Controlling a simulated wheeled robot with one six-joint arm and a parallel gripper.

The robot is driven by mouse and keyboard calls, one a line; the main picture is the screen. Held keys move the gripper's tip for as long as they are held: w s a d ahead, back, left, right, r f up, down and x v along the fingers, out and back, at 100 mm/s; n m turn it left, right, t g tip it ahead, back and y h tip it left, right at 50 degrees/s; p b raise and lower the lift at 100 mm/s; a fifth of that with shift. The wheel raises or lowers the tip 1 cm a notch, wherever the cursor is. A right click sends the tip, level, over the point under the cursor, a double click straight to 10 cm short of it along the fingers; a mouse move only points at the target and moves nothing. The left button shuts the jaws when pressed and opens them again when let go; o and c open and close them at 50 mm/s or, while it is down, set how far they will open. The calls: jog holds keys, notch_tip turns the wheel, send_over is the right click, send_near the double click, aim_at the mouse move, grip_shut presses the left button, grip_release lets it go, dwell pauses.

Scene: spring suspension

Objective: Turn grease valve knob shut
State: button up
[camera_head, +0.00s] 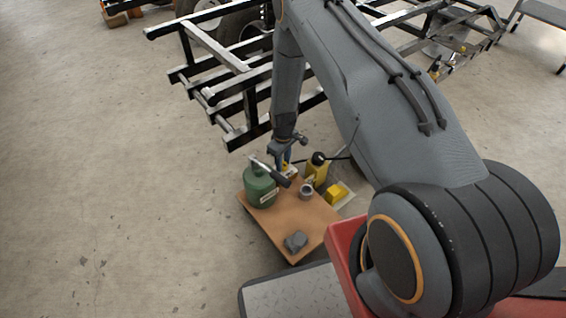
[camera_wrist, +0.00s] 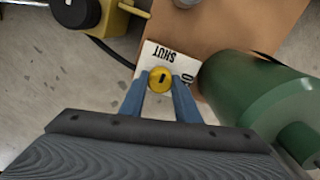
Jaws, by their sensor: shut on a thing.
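The grease valve knob (camera_wrist: 160,80) is a small round yellow knob with a short dark mark running roughly up and down in the wrist view. It sits at a white label plate (camera_wrist: 151,56). The plate reads "SHUT" above the knob, upside down, and a second word starting with "O" to the right, partly hidden. My gripper (camera_wrist: 160,88) has its two blue fingers closed on the knob from both sides. In the head view my gripper (camera_head: 285,160) reaches down at the far side of the brown table, and the knob is mostly hidden there.
A green canister (camera_wrist: 262,97) stands close to the right finger; it also shows in the head view (camera_head: 260,190). A yellow bottle (camera_head: 317,172), yellow block (camera_head: 336,194), grey cup-like part (camera_head: 306,191) and grey lump (camera_head: 296,241) are around the brown table (camera_head: 272,224). A black frame (camera_head: 235,105) stands behind.

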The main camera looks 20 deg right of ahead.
jog(key=shift+s, duration=0.15)
jog(key=o, duration=1)
jog(key=shift+d, duration=0.15)
jog(key=shift+o, duration=0.2)
notch_tip(320, 180, up, 8)
jog(key=shift+f+p, duration=0.1)
jog(key=shift+p, duration=0.8)
